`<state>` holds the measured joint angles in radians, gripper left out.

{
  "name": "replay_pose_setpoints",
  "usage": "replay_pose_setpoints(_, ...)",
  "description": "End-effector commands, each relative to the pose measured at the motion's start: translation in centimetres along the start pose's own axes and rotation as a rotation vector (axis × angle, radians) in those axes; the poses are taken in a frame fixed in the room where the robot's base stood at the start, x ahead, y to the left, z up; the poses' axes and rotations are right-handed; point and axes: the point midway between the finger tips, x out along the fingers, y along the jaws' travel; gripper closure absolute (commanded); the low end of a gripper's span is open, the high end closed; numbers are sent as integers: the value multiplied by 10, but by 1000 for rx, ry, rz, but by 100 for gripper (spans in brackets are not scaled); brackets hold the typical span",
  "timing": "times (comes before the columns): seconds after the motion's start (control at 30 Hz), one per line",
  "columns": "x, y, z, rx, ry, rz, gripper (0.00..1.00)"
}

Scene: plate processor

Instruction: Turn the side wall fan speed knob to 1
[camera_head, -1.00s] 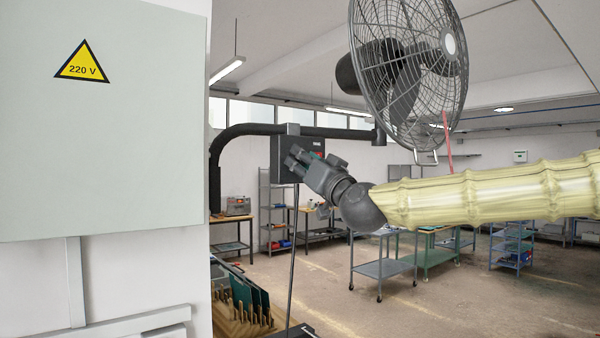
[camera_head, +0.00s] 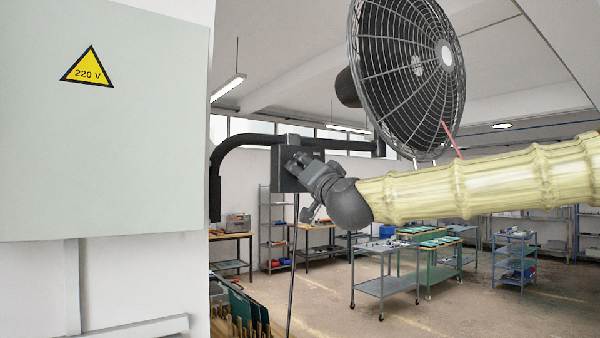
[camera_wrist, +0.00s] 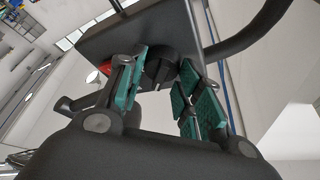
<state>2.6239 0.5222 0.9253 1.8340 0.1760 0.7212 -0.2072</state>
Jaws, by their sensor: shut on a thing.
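The side wall fan (camera_head: 408,75) hangs on a dark wall pipe at the upper right in the head view. Its dark control box (camera_head: 284,180) is on the pipe, left of the fan. My gripper (camera_head: 298,165) is at the front of this box. In the wrist view, the black speed knob (camera_wrist: 160,70) sits on the box face (camera_wrist: 140,38) between the teal finger pads of my gripper (camera_wrist: 160,88), which is shut on it. A red part (camera_wrist: 105,68) shows behind the left finger. The knob's markings cannot be read, and my gripper hides the knob in the head view.
A grey cabinet (camera_head: 100,150) with a 220 V sign fills the left side. The wall pipe (camera_head: 250,140) runs behind my gripper. A thin dark rod (camera_head: 292,270) hangs below the box. Carts (camera_head: 385,280) and shelves stand farther back, with open floor between them.

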Motion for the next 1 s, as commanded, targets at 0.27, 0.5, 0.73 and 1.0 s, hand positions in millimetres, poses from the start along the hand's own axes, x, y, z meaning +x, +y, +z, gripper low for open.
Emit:
replay_pose_setpoints(0.27,-1,2,3,-1,-4,1,50)
replay_pose_setpoints(0.5,0,0,2,-1,-2,0,46)
replay_pose_setpoints(0.73,-7,0,0,-1,-1,-1,46)
replay_pose_setpoints(1.0,-50,0,0,-1,-1,-1,46)
